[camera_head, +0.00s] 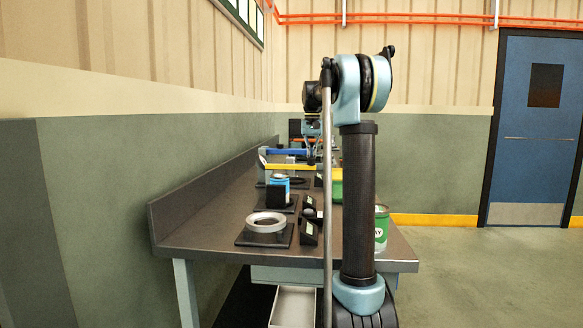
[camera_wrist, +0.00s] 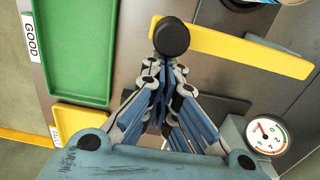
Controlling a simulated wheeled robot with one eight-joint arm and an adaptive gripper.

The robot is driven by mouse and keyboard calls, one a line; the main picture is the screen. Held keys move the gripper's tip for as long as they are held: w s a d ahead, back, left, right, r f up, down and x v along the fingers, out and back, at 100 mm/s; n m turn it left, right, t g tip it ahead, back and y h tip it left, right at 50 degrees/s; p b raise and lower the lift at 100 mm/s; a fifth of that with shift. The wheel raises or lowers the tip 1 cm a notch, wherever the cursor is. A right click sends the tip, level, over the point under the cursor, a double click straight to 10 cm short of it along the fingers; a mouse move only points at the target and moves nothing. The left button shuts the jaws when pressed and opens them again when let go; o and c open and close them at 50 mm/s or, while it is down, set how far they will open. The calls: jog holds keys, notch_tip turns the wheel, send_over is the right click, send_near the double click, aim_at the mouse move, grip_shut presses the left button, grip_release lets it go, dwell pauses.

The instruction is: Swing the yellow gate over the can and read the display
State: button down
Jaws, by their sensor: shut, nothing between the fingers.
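The yellow gate (camera_wrist: 235,48) is a flat bar running across the upper part of the wrist view, with a black round knob (camera_wrist: 172,38) at its left end. In the head view the yellow gate (camera_head: 288,167) lies across the bench, just behind a blue can (camera_head: 282,180). A black block partly hides the can. My gripper (camera_wrist: 170,68) is shut and empty, its fingertips at the knob; whether they touch it I cannot tell. A round dial gauge (camera_wrist: 267,134) shows at the lower right of the wrist view.
A green tray (camera_wrist: 107,60) labelled GOOD and a yellow tray (camera_wrist: 80,118) lie left of my gripper in the wrist view. A white ring (camera_head: 266,222) sits on a dark plate at the bench's near end. The wall runs along the bench's left side.

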aim_at(310, 160)
jog(key=shift+s+a, duration=0.25)
jog(key=shift+s, duration=1.05)
jog(key=shift+s+a, duration=0.2)
jog(key=shift+s, duration=1.2)
jog(key=shift+s+a, duration=0.3)
jog(key=shift+s, duration=0.45)
jog(key=shift+s+a, duration=0.3)
jog(key=shift+s, duration=0.55)
